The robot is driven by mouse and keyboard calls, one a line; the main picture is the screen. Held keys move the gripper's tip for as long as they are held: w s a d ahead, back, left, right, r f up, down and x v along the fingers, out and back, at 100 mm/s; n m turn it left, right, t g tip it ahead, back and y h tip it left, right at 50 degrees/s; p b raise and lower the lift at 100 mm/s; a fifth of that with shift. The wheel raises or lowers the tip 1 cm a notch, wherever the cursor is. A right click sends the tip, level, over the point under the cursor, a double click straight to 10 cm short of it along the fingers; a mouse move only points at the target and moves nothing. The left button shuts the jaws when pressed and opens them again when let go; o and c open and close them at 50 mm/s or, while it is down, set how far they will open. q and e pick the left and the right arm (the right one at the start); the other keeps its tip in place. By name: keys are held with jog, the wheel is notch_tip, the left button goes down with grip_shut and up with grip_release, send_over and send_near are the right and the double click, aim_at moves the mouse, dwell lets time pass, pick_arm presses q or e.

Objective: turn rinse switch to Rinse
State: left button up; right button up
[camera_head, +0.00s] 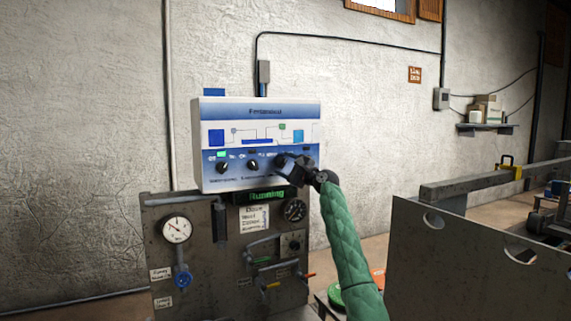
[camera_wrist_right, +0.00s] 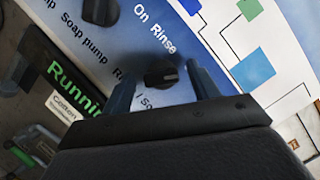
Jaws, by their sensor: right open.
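The control box (camera_head: 256,112) is white and blue and hangs on the wall, with several black knobs along its lower front. My right gripper (camera_head: 280,160) is at the right end of the knob row and hides the knob there. In the right wrist view, the rinse switch (camera_wrist_right: 161,74) is a round black knob below the words "On Rinse". My right gripper (camera_wrist_right: 158,85) is open, its two fingers on either side of this knob. I cannot tell whether they touch it. The soap pump knob (camera_wrist_right: 101,11) is up and to the left. My left gripper is not in view.
A green display reading "Running" (camera_head: 266,195) sits under the box. Below it is a grey panel with a white gauge (camera_head: 176,229), a blue valve (camera_head: 183,279) and small levers. A grey metal frame (camera_head: 450,260) stands at the right.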

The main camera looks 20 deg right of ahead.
jog(key=c, duration=1)
